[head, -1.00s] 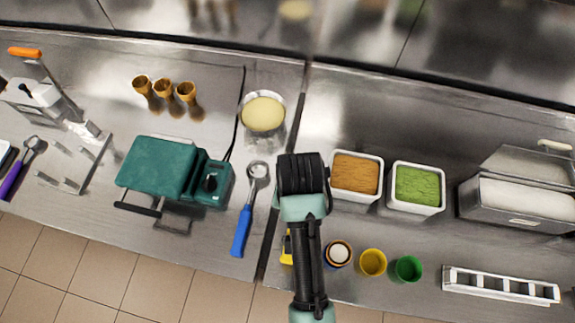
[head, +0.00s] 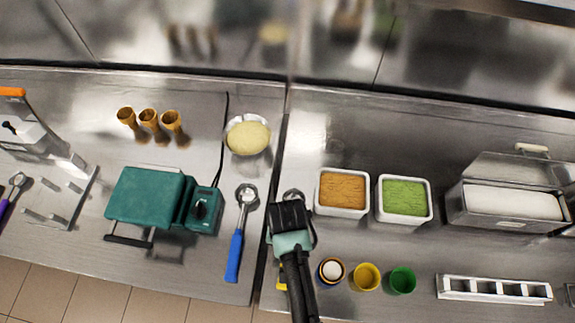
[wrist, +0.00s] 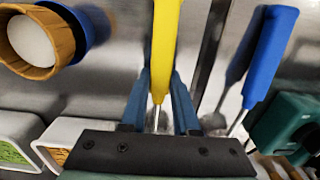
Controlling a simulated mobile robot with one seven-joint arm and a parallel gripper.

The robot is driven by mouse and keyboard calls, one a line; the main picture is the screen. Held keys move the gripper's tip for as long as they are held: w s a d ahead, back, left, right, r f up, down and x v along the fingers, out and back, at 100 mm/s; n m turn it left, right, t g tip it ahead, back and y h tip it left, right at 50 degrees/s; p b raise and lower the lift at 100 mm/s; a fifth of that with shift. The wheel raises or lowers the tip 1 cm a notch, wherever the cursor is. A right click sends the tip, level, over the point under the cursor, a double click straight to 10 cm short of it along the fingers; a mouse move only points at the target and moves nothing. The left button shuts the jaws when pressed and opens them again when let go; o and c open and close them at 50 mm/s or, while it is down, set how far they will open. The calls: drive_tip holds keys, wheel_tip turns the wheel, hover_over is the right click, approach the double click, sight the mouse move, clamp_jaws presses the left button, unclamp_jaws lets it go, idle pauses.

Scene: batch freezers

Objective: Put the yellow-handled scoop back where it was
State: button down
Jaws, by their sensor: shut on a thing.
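The yellow-handled scoop shows its yellow handle (wrist: 165,45) upright in the middle of the wrist view. In the head view a bit of its handle (head: 281,279) shows left of my arm, and a metal scoop bowl shows just beyond my gripper (head: 290,220). In the wrist view my gripper (wrist: 160,103) has its two blue fingers on either side of the scoop's thin metal shaft, shut on it. The scoop is just right of the counter seam. I cannot tell whether it touches the counter; my gripper hides its middle.
A blue-handled scoop (head: 235,250) lies left of the seam, beside the teal waffle iron (head: 150,197). Right of my gripper are a brown tub (head: 343,212), a green tub (head: 404,216), a cup with a white top (head: 331,271), a yellow cup (head: 366,277) and a green cup (head: 402,281).

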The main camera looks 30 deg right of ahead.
drive_tip(key=c, duration=0.7)
unclamp_jaws()
drive_tip(key=shift+o, duration=0.2)
drive_tip(key=shift+r, duration=0.1)
wheel_tip(320, 180, up, 12)
drive_tip(key=shift+b, duration=0.3)
